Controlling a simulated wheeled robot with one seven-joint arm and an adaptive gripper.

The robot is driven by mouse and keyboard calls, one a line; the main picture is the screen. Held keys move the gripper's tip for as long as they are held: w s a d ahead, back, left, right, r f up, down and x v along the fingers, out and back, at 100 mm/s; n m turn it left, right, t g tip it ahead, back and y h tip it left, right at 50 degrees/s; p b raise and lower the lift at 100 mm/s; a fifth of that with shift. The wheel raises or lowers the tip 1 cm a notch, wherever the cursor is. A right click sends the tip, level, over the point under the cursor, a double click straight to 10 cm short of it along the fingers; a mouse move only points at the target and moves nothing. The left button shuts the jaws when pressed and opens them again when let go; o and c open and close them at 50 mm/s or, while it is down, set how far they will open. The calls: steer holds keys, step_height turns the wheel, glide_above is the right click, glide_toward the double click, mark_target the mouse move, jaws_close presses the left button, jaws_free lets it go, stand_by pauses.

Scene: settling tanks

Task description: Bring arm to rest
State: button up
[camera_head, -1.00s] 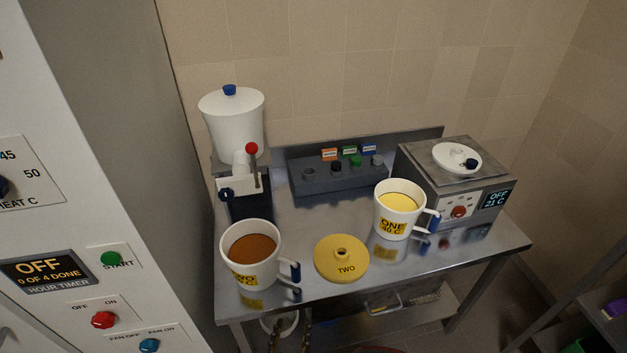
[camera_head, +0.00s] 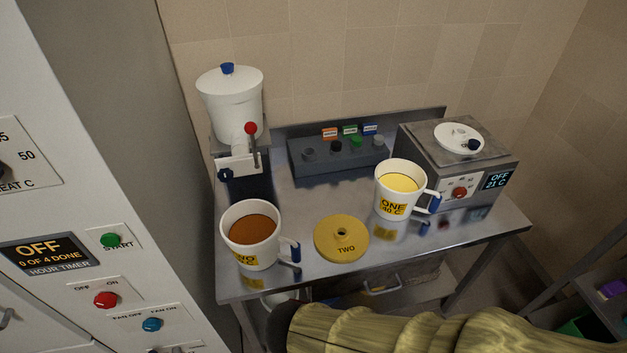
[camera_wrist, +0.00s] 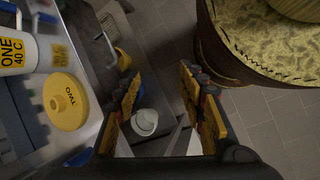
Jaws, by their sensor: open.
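My arm (camera_head: 400,330), in an olive ribbed cover, crosses the bottom of the head view in front of the steel table (camera_head: 290,215). My gripper (camera_wrist: 158,82) shows in the wrist view, its yellow-and-black fingers spread with nothing between them. It is beside the table's front edge, over the floor, and does not show in the head view. Mug TWO (camera_head: 250,228), with brown contents, stands at the table's front left. A yellow lid marked TWO (camera_head: 341,240) lies to its right. Mug ONE (camera_head: 398,185), with yellow contents, stands farther right.
A white lidded dispenser (camera_head: 230,105) with a red-knobbed lever stands at back left. A grey knob block (camera_head: 325,163) and a steel heater box (camera_head: 440,160) reading OFF 21 C stand behind. A white cabinet (camera_head: 60,200) is at left. A white vessel (camera_wrist: 145,121) is below the gripper.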

step_height(320, 180, up, 11)
steer(key=w+d+m+y, duration=0.2)
steer(key=m+y, duration=0.3)
steer(key=m, duration=0.5)
steer(key=w+d+r+m+t, duration=0.2)
steer(key=d+r+m, duration=0.3)
steer(key=d+r, duration=0.3)
steer(key=shift+d+t, duration=0.5)
steer(key=shift+d, duration=0.05)
